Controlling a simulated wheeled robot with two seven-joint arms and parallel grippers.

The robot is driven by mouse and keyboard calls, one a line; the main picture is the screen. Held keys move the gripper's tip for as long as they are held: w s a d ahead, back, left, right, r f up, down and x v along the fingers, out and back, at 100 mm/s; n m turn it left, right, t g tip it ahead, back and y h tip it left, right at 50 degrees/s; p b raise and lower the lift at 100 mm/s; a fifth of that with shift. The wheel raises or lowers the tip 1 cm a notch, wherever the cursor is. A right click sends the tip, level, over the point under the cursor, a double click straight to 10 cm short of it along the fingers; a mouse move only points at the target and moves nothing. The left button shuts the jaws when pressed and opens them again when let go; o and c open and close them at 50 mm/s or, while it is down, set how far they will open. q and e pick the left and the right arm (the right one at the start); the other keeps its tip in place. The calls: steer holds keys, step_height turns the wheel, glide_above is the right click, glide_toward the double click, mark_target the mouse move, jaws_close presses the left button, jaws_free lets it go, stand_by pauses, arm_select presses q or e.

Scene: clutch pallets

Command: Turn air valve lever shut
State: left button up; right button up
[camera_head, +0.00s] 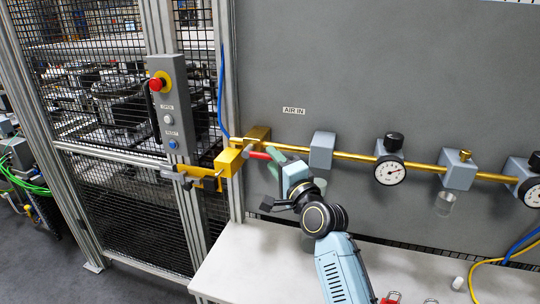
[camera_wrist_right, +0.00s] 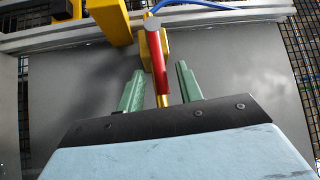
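The air valve lever (camera_head: 259,155) is a short red handle at the left end of the brass pipe, below the AIR IN label. In the right wrist view the red lever (camera_wrist_right: 157,58) has a grey round end and points toward the gripper. My right gripper (camera_head: 275,158) is at the lever in the head view. Its two green fingers (camera_wrist_right: 160,80) are open, one on each side of the lever, with a visible gap on both sides. The valve body (camera_wrist_right: 152,48) is partly hidden behind the lever. My left gripper is not in view.
A yellow bracket (camera_head: 228,162) stands just left of the lever, beside the mesh fence post. A control box (camera_head: 172,105) with a red button is on the fence. Gauges (camera_head: 390,171) and grey blocks line the pipe. Red padlocks (camera_head: 391,298) lie on the white bench (camera_head: 245,262).

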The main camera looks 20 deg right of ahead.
steer(key=shift+x, duration=1.3)
jaws_close()
